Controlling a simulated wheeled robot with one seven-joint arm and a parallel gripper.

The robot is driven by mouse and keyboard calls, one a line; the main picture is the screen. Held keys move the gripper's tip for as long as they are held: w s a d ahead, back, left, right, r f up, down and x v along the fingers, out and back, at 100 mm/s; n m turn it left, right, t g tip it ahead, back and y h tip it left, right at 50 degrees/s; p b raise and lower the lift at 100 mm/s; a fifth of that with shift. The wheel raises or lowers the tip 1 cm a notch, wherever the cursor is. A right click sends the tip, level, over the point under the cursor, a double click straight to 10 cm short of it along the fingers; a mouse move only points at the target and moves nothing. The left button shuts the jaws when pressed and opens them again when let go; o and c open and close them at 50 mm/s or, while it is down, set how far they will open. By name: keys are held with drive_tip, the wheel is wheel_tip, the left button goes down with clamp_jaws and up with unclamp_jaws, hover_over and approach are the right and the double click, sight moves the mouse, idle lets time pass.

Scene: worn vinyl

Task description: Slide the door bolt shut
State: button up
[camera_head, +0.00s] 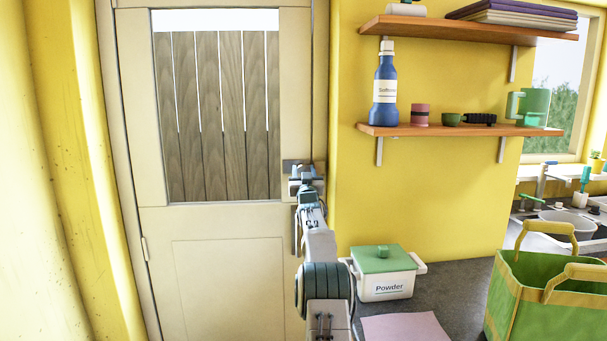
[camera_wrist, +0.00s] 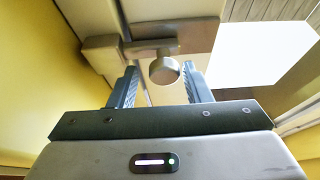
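The pale cream door (camera_head: 225,225) stands at the left in the head view, closed against its frame as far as I can tell. The grey door bolt (camera_head: 290,165) sits at the door's right edge, largely hidden behind my arm. In the wrist view the bolt (camera_wrist: 120,48) shows as a metal bar with a round knob (camera_wrist: 164,69). My gripper (camera_wrist: 160,82) is open, with one finger on each side of the knob and a visible gap to each. I cannot tell how deep the knob lies between the fingertips. In the head view my gripper (camera_head: 306,178) is at the bolt.
Right of the door, a counter (camera_head: 440,300) holds a white powder box (camera_head: 386,286) with a green lid, a pink sheet (camera_head: 405,328) and a green bag (camera_head: 550,305). Wall shelves (camera_head: 455,131) with bottles and cups hang above. A sink is at the far right.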

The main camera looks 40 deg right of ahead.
drive_tip(key=shift+s+d, duration=0.1)
drive_tip(key=shift+d, duration=0.05)
drive_tip(key=shift+a, duration=0.25)
drive_tip(key=b+v, duration=0.6)
drive_tip(key=v, duration=0.7)
drive_tip(key=shift+s, duration=0.3)
drive_tip(key=shift+f, duration=0.1)
idle(0.4)
